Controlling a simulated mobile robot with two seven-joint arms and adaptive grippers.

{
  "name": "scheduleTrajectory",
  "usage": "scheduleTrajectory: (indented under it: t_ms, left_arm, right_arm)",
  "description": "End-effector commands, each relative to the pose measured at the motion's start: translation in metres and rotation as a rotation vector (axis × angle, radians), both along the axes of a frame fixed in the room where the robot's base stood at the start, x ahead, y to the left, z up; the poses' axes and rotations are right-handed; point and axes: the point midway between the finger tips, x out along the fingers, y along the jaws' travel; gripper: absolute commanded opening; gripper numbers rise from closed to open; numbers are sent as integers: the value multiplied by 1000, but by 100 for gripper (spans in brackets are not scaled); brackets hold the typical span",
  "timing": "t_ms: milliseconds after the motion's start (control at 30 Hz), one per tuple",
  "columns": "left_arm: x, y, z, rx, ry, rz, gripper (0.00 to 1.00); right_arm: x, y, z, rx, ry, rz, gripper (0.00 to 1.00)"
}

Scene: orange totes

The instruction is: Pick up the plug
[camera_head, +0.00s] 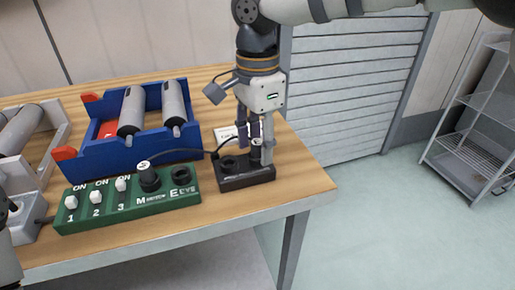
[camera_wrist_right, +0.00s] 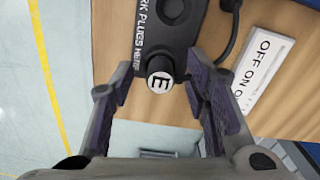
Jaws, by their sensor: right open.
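A black plug (camera_wrist_right: 161,74) with a white cap marked E stands in the dark socket block (camera_head: 246,179) near the table's right corner. My right gripper (camera_head: 254,150) points down over the block. In the right wrist view, its open fingers (camera_wrist_right: 160,92) stand on either side of the plug, with a gap showing on both sides. The fingers partly hide the plug in the head view. Another black plug (camera_head: 149,179) stands on the green switch panel (camera_head: 128,204). My left gripper does not show clearly.
A blue tray (camera_head: 150,152) with grey cylinders stands behind the green panel. A white label card (camera_wrist_right: 262,68) lies beside the block, and a black cable (camera_head: 180,152) runs nearby. The table edge is close in front. A wire rack (camera_head: 470,150) stands far right.

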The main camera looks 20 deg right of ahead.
Motion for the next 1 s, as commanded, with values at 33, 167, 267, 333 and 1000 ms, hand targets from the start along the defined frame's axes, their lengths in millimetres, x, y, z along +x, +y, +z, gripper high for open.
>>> scheduleTrajectory:
  t_ms: [33,167,267,333,1000]
  left_arm:
    - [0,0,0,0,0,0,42]
    - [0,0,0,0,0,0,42]
    - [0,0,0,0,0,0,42]
    - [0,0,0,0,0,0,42]
    - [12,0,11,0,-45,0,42]
  right_arm:
    - [0,0,0,0,0,0,43]
    - [0,0,0,0,0,0,29]
    - [0,0,1,0,0,0,7]
    - [0,0,1,0,0,0,0]
    - [-33,4,79,0,-15,3,0]
